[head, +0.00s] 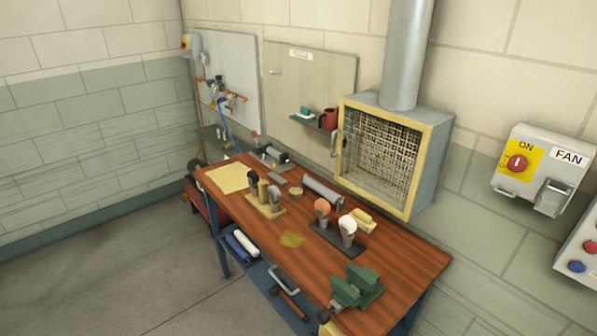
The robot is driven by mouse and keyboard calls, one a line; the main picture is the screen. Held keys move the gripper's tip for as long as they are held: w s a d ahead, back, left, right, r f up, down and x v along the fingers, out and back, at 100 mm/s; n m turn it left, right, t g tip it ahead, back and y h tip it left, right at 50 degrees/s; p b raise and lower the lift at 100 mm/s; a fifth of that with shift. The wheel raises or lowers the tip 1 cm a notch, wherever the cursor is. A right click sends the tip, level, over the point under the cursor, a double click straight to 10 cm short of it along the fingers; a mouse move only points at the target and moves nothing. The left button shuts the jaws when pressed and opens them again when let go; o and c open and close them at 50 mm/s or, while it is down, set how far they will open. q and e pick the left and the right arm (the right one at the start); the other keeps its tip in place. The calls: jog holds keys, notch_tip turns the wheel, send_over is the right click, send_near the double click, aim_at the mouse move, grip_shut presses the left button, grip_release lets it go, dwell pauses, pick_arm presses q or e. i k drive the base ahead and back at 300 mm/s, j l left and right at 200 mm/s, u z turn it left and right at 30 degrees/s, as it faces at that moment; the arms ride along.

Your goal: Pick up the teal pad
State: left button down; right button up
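A small teal thing with a white part (305,111) sits on a small wall shelf (304,121) behind the workbench, left of a red mug (329,119). It looks like the teal pad, but it is too small to be sure. Nothing is touching it from above. Neither of my grippers shows in the head view.
The wooden workbench (405,255) carries a green vise (357,287), stands with several knobbed tools, a grey cylinder (322,191) and a yellow sheet (229,178). A yellow-framed mesh box (383,157) juts from the wall right of the shelf. Open floor (110,275) lies left.

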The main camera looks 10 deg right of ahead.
aim_at(305, 114)
jog(key=i+j+z, duration=0.2)
jog(key=i+j, duration=0.4)
jog(key=i+j+z, duration=0.25)
jog(key=i+j, duration=0.3)
jog(key=j, duration=0.2)
